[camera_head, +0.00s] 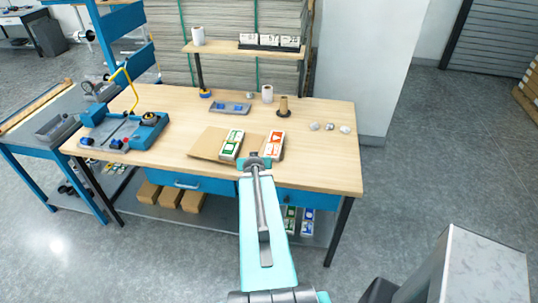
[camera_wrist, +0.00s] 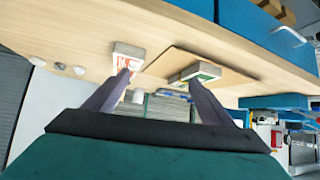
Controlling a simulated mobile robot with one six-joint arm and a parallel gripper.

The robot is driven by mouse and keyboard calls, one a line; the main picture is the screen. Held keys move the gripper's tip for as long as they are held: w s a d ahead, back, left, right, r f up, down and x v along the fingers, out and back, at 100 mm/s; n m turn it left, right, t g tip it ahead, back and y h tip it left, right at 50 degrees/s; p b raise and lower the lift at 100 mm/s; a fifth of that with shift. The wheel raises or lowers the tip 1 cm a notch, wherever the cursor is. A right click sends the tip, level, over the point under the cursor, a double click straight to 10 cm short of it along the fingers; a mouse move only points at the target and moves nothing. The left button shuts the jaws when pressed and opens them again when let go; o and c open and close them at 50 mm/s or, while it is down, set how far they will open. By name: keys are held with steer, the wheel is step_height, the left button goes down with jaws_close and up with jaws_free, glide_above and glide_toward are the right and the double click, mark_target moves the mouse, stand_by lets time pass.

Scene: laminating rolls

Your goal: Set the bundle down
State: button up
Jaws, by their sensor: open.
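Two bundles lie on the wooden table (camera_head: 325,165). The green-and-white bundle (camera_head: 232,145) rests on a flat brown sheet (camera_head: 207,143); the red-orange-and-white bundle (camera_head: 275,145) lies just right of the sheet. My gripper (camera_head: 256,160) is at the table's front edge, between the two bundles in the picture.
A blue machine (camera_head: 150,128) stands on the table's left. Behind the bundles are a grey tray (camera_head: 230,108), a white roll (camera_head: 267,94) and a brown spool (camera_head: 283,106). Several small pale lumps (camera_head: 329,127) lie at right. A shelf (camera_head: 245,50) rises behind. The front right tabletop is clear.

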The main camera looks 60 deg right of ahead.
steer(key=w+a+f+n+y, duration=0.2)
steer(key=w+a, duration=0.2)
steer(key=a, duration=0.5)
steer(key=w+a+f+n+g+y, duration=0.1)
steer(key=w+a+f+y, duration=0.2)
steer(key=a, duration=0.6)
steer(key=w+a+f+n, duration=0.2)
steer(key=w+a, duration=0.3)
steer(key=a, duration=0.3)
steer(key=s+a+f+n+g+y+b, duration=0.1)
steer(key=a+f+n+g+y, duration=0.15)
steer(key=a, duration=0.85)
steer(key=s+a+f+n+g+y, duration=0.1)
steer(key=a+f+n, duration=0.15)
steer(key=a, duration=0.75)
steer(key=s+a+f+g+b, duration=0.35)
steer(key=s+a+f, duration=0.35)
steer(key=s+f, duration=0.3)
steer(key=s+a+f+n+g+b, duration=0.1)
steer(key=s+f+g+b, duration=0.2)
steer(key=s+f+b, duration=0.5)
steer(key=s+f, duration=0.9)
steer(key=f, duration=0.1)
steer(key=shift+a+f+g, duration=0.3)
steer(key=shift+a+f, duration=0.05)
steer(key=shift+f, duration=0.05)
